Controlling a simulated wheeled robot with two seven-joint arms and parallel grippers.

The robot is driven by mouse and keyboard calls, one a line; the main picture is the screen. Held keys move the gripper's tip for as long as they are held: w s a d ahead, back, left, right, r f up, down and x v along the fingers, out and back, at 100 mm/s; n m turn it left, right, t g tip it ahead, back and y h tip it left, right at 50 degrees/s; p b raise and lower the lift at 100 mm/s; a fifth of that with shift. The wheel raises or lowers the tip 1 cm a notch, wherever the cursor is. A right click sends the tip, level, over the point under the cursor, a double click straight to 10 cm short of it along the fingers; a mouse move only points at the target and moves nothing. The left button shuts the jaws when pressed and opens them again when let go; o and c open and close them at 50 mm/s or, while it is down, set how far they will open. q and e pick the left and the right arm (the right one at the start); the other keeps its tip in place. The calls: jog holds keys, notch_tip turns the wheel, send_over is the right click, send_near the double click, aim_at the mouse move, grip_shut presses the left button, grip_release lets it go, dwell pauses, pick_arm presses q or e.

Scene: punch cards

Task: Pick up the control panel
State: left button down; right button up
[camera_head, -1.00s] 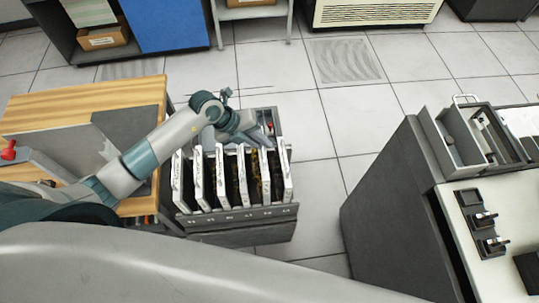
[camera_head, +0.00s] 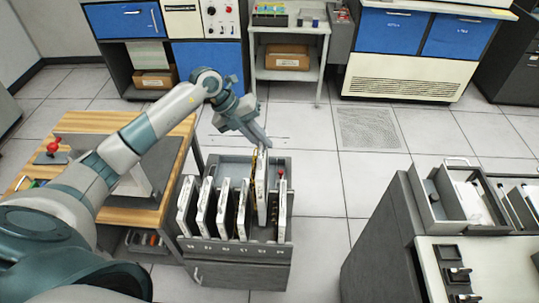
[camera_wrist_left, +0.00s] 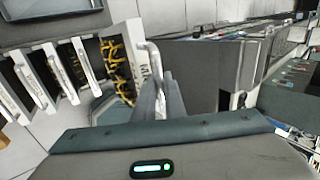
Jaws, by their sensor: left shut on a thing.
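The control panel (camera_head: 262,188) is a thin board with a white labelled edge, standing upright. It sits higher than the other panels in the grey rack (camera_head: 240,250), with its lower part still between its neighbours. My left gripper (camera_head: 262,143) reaches down from above and is shut on the panel's top end. In the left wrist view, the fingers (camera_wrist_left: 168,98) are closed at the metal handle of the panel (camera_wrist_left: 133,52), whose yellow wiring shows. My right gripper is not in view.
Several similar panels (camera_head: 205,207) stand in slots to the left, and one (camera_head: 283,212) is close on the right. A wooden table (camera_head: 85,125) adjoins the rack on the left. A grey console (camera_head: 385,235) stands at right, across open floor.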

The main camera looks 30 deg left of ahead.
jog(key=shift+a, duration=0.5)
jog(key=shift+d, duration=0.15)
